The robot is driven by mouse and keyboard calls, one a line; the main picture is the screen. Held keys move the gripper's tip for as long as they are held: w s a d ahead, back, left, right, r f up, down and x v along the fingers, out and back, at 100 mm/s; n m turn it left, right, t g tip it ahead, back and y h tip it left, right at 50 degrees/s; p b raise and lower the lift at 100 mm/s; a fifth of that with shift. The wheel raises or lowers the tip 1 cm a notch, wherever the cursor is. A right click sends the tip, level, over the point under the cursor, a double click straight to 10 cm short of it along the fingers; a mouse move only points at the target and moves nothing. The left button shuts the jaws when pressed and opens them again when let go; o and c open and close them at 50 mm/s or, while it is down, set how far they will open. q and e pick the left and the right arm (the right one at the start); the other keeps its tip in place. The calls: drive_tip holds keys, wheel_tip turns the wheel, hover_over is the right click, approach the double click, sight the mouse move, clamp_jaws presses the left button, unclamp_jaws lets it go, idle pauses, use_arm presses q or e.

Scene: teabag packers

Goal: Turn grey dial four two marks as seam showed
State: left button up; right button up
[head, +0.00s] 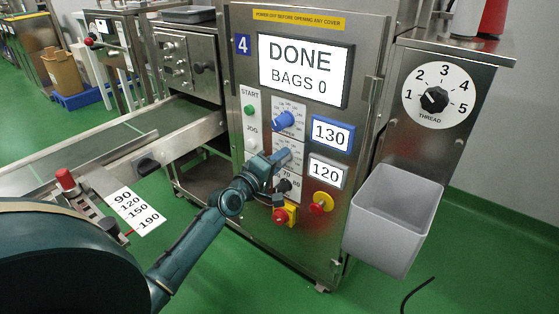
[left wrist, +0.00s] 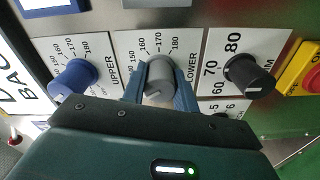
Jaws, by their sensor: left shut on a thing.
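The grey dial (left wrist: 160,82) shows in the left wrist view on a white plate marked LOWER, with a scale reading up to 180. My left gripper (left wrist: 160,88) is shut on it, one finger on each side. In the head view my left gripper (head: 272,167) covers the grey dial on the front of machine 4. The grey-framed display (head: 325,170) reads 120. The main screen (head: 304,70) reads DONE, BAGS 0. My right gripper is not in view.
The blue dial (head: 285,121), marked UPPER, sits above the gripper. A black dial (left wrist: 248,76) sits beside the grey one. A red knob (head: 281,215) and a red-on-yellow button (head: 321,203) are below. A grey bin (head: 393,218) hangs at right.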

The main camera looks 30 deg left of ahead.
use_arm(q)
drive_tip(key=o, duration=1)
drive_tip(key=shift+s, duration=0.1)
drive_tip(key=s, duration=0.4)
drive_tip(key=s+p, duration=0.1)
drive_tip(key=s, duration=0.3)
drive_tip(key=s+a+p, duration=0.1)
drive_tip(key=s, duration=0.4)
